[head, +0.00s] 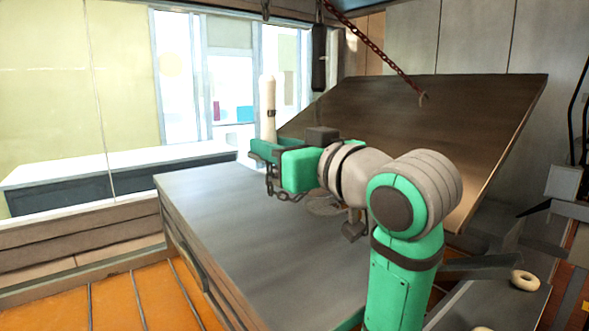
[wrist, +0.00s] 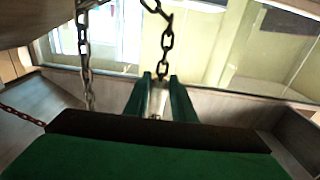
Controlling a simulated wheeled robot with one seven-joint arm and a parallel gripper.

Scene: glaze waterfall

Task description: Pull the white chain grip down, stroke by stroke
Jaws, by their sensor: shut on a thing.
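The white chain grip (head: 268,103) stands upright in the head view, its upper part rising above the green fingers of my gripper (head: 264,148). In the wrist view the grip (wrist: 157,99) shows as a pale strip between the two green fingers (wrist: 158,92), which are shut on it. A dark chain (wrist: 166,42) meets the grip there and runs to the top of the picture. The grip's lower part is hidden by the fingers in the head view.
A second chain (wrist: 84,60) hangs left of the fingers in the wrist view. A reddish chain with a hook (head: 372,45) hangs before a large tilted dark board (head: 440,120). A black cylinder (head: 319,58) hangs behind. A grey worktop (head: 225,215) lies below my gripper, mostly clear.

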